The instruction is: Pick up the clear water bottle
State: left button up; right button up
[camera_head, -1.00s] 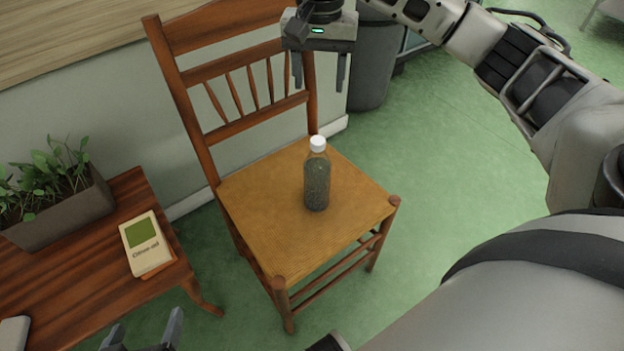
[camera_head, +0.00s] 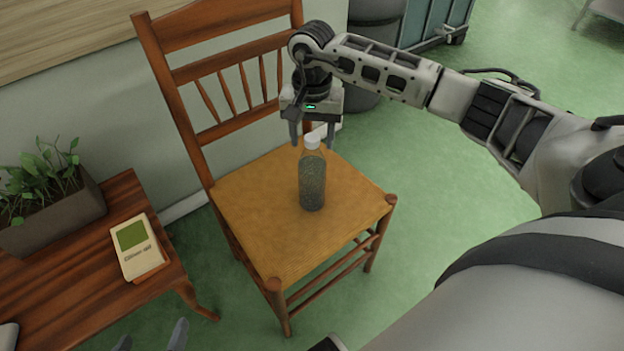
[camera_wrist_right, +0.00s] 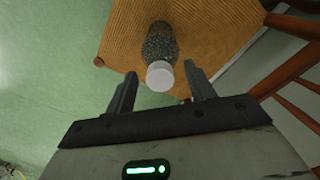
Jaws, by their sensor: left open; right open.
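The clear water bottle (camera_head: 312,182), with a white cap, stands upright on the woven seat of a wooden chair (camera_head: 258,246). My right gripper (camera_head: 312,142) is open, pointing down, at the height of the bottle's cap. In the right wrist view the bottle (camera_wrist_right: 160,45) shows between and beyond the two open fingertips (camera_wrist_right: 162,80), with its cap nearest; I cannot tell if a finger touches it. My left gripper (camera_head: 150,338) is open at the bottom edge of the head view, far from the bottle, with only its fingertips showing.
A low wooden table (camera_head: 75,296) at left holds a planter (camera_head: 55,220) with green seedlings and a book (camera_head: 139,247). The chair's backrest (camera_head: 232,90) rises behind the bottle. A grey bin (camera_head: 375,25) stands behind. Green floor right of the chair is clear.

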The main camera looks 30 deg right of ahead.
jog(key=shift+f, duration=0.55)
grip_shut()
jog(key=shift+r, duration=0.1)
